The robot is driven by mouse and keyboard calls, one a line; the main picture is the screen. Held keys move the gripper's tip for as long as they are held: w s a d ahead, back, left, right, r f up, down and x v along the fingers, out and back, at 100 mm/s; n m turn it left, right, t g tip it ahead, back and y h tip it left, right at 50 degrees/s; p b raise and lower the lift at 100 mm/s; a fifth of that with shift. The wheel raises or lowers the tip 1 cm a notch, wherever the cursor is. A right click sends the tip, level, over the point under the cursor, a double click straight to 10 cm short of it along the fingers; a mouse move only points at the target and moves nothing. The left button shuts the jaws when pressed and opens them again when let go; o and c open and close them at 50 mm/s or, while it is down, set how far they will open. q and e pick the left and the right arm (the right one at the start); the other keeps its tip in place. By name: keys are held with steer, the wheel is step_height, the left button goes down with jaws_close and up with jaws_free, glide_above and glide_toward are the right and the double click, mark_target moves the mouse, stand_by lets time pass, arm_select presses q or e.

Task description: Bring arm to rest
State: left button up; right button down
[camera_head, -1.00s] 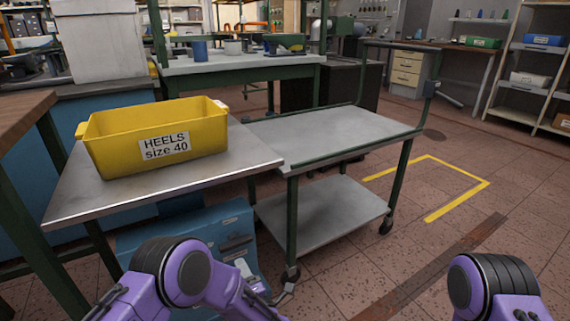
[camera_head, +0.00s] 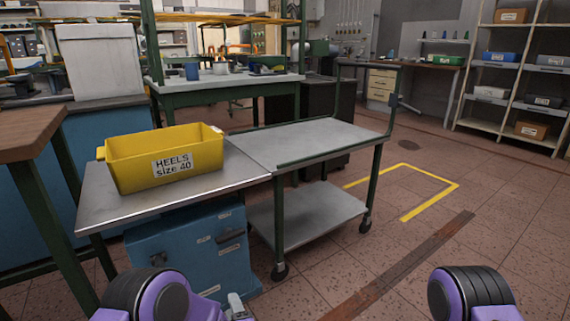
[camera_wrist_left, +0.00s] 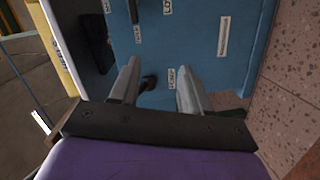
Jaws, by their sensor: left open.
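My left arm (camera_head: 155,298) is purple and black and shows at the bottom left of the head view. Only a small grey part of my left gripper (camera_head: 238,308) shows there, at the bottom edge. In the left wrist view my left gripper (camera_wrist_left: 158,82) is open, with two grey fingers apart and nothing between them. A blue cabinet with white labels (camera_wrist_left: 190,45) lies beyond the fingers. My right arm (camera_head: 470,295) shows at the bottom right of the head view; its gripper is out of view.
A yellow bin marked HEELS size 40 (camera_head: 165,160) stands on a steel bench top (camera_head: 110,205). The blue cabinet (camera_head: 190,250) is under it. A wheeled trolley (camera_head: 320,135) stands alongside. The floor to the right (camera_head: 470,250) is clear.

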arm_select(q)
steer(key=s+a+f+m+g+h, duration=0.2)
steer(key=s+a+f+m+g, duration=0.1)
steer(key=s+f+m, duration=0.3)
steer(key=s+a+f+m+g+h, duration=0.25)
steer(key=s+f+m, duration=0.2)
steer(key=s, duration=0.45)
steer(key=s+a+f+m+g, duration=0.1)
steer(key=s+a+m+g, duration=0.3)
steer(key=s, duration=0.6)
steer(key=s+a+f+n+g, duration=0.1)
steer(key=s+a+g, duration=0.1)
steer(key=s+a, duration=0.6)
step_height(320, 180, up, 30)
steer(key=s+d+p, duration=0.1)
steer(key=s+p, duration=0.1)
steer(key=p, duration=2.8)
steer(key=shift+s+d+r+y+p, duration=0.25)
steer(key=shift+y+p, duration=0.1)
steer(key=shift+y, duration=0.1)
